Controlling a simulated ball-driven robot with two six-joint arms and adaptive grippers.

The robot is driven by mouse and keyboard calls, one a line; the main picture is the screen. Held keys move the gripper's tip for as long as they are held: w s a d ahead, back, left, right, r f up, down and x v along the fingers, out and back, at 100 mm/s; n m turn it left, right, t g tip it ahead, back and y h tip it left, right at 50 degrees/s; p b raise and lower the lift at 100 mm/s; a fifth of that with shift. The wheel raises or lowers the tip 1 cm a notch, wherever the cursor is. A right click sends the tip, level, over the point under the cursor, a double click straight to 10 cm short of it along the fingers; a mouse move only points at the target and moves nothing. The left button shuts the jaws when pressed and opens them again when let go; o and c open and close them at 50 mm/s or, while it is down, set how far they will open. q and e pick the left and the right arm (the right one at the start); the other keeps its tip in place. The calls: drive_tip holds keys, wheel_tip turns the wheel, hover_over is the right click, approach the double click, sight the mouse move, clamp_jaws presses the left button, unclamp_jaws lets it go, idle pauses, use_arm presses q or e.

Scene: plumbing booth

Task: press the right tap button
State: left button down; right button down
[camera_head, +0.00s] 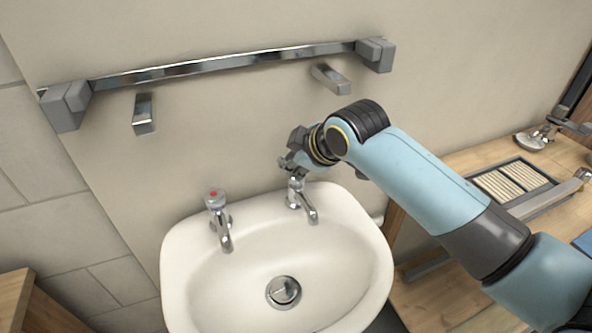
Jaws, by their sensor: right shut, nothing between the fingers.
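A white sink (200,282) with two chrome taps is mounted at the wall. The right tap (309,209) stands at the sink's back rim, and its top button is largely hidden under my right gripper. My right gripper (291,172) is shut and empty, with its fingertips at the top of the right tap. I cannot tell whether they touch the button. The left tap (224,236) has a button with a red mark (214,196) and is clear of my arm. My left gripper is not in view.
A chrome rail (230,64) with grey end blocks runs along the wall above, with two chrome pegs (144,113) below it. A wooden counter (470,160) at the right holds a slatted tray (546,201). Space over the basin is free.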

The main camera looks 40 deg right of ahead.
sight(293, 174)
drive_tip(key=shift+f, duration=0.8)
idle(1.0)
drive_tip(key=shift+r, duration=0.1)
drive_tip(key=shift+r+p, duration=1.1)
wheel_tip(293, 174, up, 5)
drive_tip(key=p, duration=0.6)
drive_tip(key=shift+r, duration=0.1)
idle(0.5)
